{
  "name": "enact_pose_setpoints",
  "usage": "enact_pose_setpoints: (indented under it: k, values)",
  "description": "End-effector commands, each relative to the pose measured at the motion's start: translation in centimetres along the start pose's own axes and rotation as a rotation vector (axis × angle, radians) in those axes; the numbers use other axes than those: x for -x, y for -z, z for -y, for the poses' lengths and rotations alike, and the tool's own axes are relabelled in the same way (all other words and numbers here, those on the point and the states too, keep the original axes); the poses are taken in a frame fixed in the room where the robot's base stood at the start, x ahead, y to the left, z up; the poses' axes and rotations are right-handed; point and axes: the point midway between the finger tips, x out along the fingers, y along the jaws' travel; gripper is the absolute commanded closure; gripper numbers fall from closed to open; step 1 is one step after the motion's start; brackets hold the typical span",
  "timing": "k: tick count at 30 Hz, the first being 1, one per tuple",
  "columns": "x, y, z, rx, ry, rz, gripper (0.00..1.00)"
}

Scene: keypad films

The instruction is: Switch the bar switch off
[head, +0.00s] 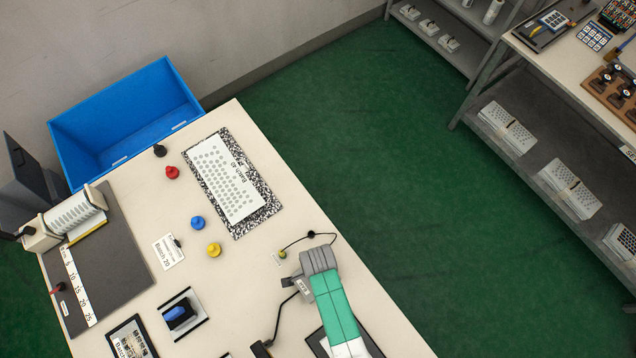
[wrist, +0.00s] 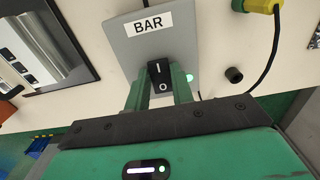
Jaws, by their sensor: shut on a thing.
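The bar switch (wrist: 158,75) is a black rocker marked I and O on a grey box (wrist: 125,50) with a BAR label. A small green light (wrist: 189,77) glows at the box's right edge. My gripper (wrist: 160,84) has its green fingers on either side of the rocker and is shut on it. In the head view, my gripper (head: 302,284) is at the table's right side, where the arm covers most of the box. The rocker is hidden there.
A yellow plug (wrist: 258,5) with a black cable and a dark knob (wrist: 234,75) are right of the box. A framed panel (wrist: 45,45) lies to its left.

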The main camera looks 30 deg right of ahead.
Motion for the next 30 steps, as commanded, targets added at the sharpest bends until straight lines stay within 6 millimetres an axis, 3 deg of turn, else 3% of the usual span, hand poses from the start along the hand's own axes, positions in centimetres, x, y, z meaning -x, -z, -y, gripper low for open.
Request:
enact_pose_setpoints:
  k: [11,21,22,24,25,30]
  values:
    - [-0.1,1.1,0.1,-0.004,0.0,0.396,0.99]
    - [0.1,1.1,0.0,0.0,0.001,0.432,0.99]
    - [0.1,1.1,0.0,0.0,0.001,0.432,0.72]
    - [0.1,1.1,0.0,0.0,0.0,0.432,0.59]
    - [0.1,1.1,0.0,0.0,0.0,0.431,0.55]
    - [0.1,1.1,0.0,0.0,0.0,0.431,0.55]
